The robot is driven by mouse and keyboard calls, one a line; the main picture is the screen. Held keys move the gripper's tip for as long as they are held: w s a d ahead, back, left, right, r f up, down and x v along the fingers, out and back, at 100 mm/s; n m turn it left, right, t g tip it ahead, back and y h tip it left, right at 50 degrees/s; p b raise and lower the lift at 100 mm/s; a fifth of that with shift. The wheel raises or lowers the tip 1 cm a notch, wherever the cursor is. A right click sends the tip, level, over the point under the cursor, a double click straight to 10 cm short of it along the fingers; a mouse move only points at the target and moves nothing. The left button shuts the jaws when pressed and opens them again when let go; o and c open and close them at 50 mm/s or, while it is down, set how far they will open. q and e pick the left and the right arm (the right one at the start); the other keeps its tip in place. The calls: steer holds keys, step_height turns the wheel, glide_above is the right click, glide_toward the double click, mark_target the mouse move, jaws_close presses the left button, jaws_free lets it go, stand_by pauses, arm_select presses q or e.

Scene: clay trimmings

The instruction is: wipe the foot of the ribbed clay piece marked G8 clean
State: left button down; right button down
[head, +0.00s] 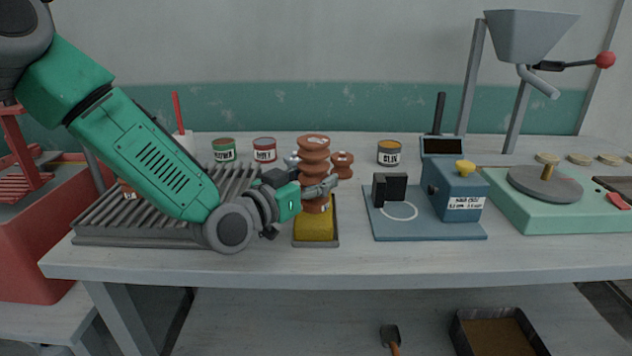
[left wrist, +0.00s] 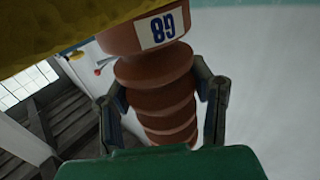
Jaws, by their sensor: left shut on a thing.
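The ribbed brown clay piece (head: 314,158) stands upright in the grip of my left gripper (head: 318,188), which is shut on it from the left. In the left wrist view the piece (left wrist: 160,100) sits between both fingers, and its label reads G8, upside down. Its foot end is at the yellow sponge (head: 314,226), which lies in a dark shallow tray (head: 316,244). The sponge also shows along the top of the left wrist view (left wrist: 50,35). The foot looks down at the sponge; whether it presses on it I cannot tell. My right gripper is not in view.
A second clay piece (head: 342,165) stands just behind. A grey ribbed rack (head: 110,230) lies left under my arm. Several cans, including a yellow-topped one (head: 389,153), stand at the back. A blue device (head: 458,190) on a plate is to the right.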

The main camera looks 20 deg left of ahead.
arm_select(q)
steer(key=shift+w+a+b, duration=0.1)
steer(key=shift+w+a, duration=0.15)
steer(key=shift+w, duration=0.55)
steer(key=shift+w+a+b, duration=0.1)
steer(key=shift+w+a, duration=0.15)
steer(key=shift+w, duration=0.55)
steer(key=shift+w+a+b, duration=0.1)
steer(key=shift+w+a, duration=0.15)
steer(key=shift+w, duration=0.55)
steer(key=shift+s, duration=0.1)
steer(key=shift+s+d+f+p, duration=0.1)
steer(key=shift+s+d, duration=0.3)
steer(key=shift+s, duration=0.85)
steer(key=shift+s+d+p, duration=0.15)
steer(key=shift+s+d, duration=0.2)
steer(key=shift+s, duration=0.95)
steer(key=shift+s+d+f+p, duration=0.1)
steer(key=shift+s+d, duration=0.3)
steer(key=shift+s, duration=0.85)
steer(key=shift+w+a+r+b, duration=0.1)
steer(key=shift+w+a, duration=0.3)
steer(key=shift+w, duration=0.9)
steer(key=shift+w+a+b, duration=0.1)
steer(key=shift+w+a, duration=0.25)
steer(key=shift+w, duration=0.95)
steer(key=shift+w+a+r+b, duration=0.1)
steer(key=shift+w+a, duration=0.3)
steer(key=shift+w, duration=0.9)
steer(key=shift+s, duration=0.1)
